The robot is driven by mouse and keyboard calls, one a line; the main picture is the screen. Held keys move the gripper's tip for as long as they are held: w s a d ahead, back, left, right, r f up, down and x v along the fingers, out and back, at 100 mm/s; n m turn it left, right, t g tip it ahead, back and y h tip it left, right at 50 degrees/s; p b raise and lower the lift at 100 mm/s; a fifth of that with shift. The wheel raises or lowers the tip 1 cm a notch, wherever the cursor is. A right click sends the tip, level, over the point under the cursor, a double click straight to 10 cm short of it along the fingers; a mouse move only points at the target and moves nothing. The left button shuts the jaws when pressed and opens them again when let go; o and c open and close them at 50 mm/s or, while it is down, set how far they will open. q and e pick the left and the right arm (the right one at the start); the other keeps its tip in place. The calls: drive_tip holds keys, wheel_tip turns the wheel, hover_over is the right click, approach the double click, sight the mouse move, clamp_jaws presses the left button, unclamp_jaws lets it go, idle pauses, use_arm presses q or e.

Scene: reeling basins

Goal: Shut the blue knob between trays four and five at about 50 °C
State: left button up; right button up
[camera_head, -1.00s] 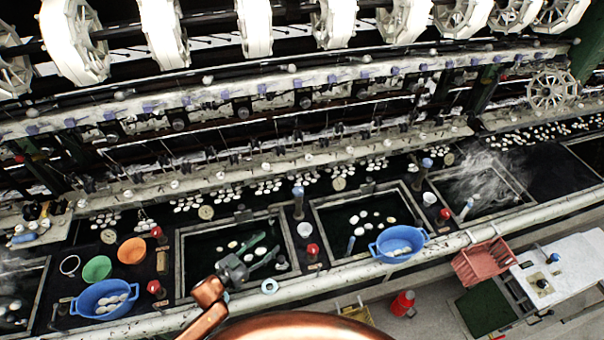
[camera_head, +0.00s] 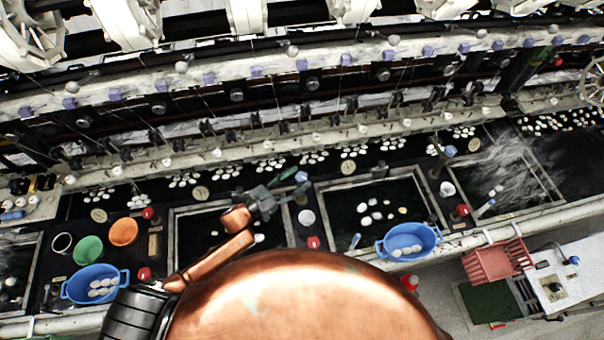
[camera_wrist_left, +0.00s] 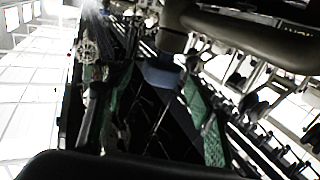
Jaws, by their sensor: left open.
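A blue knob (camera_head: 302,177) stands on a dark post on the black strip between two dark water basins (camera_head: 398,195). My left gripper (camera_head: 293,184) is at this knob, its green-padded fingers open. In the left wrist view a blue knob (camera_wrist_left: 161,74) shows between the two spread fingers (camera_wrist_left: 157,98); whether they touch it I cannot tell. A second blue knob (camera_head: 449,151) stands farther right, beside the steaming basin. No tray numbers or temperature can be read. My right gripper is out of view.
A blue basin (camera_head: 381,246) sits on the front rail, another (camera_head: 68,291) at left near green and orange bowls (camera_head: 123,232). Steam rises at right. Reels line the top.

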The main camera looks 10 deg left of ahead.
use_arm(q)
drive_tip(key=shift+x, duration=0.95)
drive_tip(key=shift+w+d, duration=0.1)
drive_tip(key=shift+w, duration=0.05)
drive_tip(key=shift+f, duration=0.1)
drive_tip(key=c, duration=1.2)
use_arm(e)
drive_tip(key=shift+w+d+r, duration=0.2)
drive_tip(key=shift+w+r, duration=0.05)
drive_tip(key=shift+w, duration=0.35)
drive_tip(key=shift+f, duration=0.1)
